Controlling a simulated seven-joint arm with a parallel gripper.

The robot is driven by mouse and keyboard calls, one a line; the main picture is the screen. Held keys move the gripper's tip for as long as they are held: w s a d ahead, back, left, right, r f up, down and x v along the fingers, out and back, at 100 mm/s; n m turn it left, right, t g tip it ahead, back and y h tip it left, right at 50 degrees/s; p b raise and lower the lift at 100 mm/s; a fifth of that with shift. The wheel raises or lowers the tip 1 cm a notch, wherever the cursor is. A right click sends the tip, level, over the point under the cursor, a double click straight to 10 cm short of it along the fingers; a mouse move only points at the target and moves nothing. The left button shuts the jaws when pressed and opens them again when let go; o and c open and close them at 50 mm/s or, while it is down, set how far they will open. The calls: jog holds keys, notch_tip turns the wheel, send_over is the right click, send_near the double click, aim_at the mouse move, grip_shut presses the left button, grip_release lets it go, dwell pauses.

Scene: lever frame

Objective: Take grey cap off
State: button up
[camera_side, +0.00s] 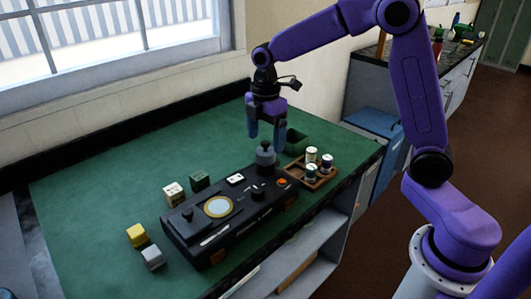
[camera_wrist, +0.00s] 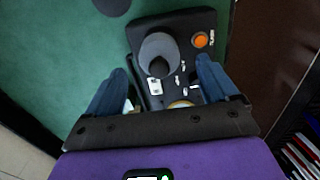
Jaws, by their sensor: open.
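The grey cap (camera_side: 265,157) is a round knobbed piece on the right end of the black lever frame (camera_side: 215,228). In the wrist view the grey cap (camera_wrist: 158,50) shows as a grey disc with a dark knob, just beyond the fingertips. My gripper (camera_side: 265,143) is open and empty, pointing down just above the cap. In the wrist view my gripper (camera_wrist: 163,70) has its blue fingers spread to either side, with nothing between them that I can see held.
An orange button (camera_wrist: 200,40) is near the cap. A wooden tray (camera_side: 322,183) with several spools stands to the right, a dark green open box (camera_side: 296,142) behind. Small yellow (camera_side: 137,235), grey (camera_side: 153,258) and other blocks lie left.

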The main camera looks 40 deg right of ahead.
aim_at(266, 142)
jog(key=shift+f, duration=1.9)
jog(key=c, duration=1.1)
jog(key=shift+r, duration=0.1)
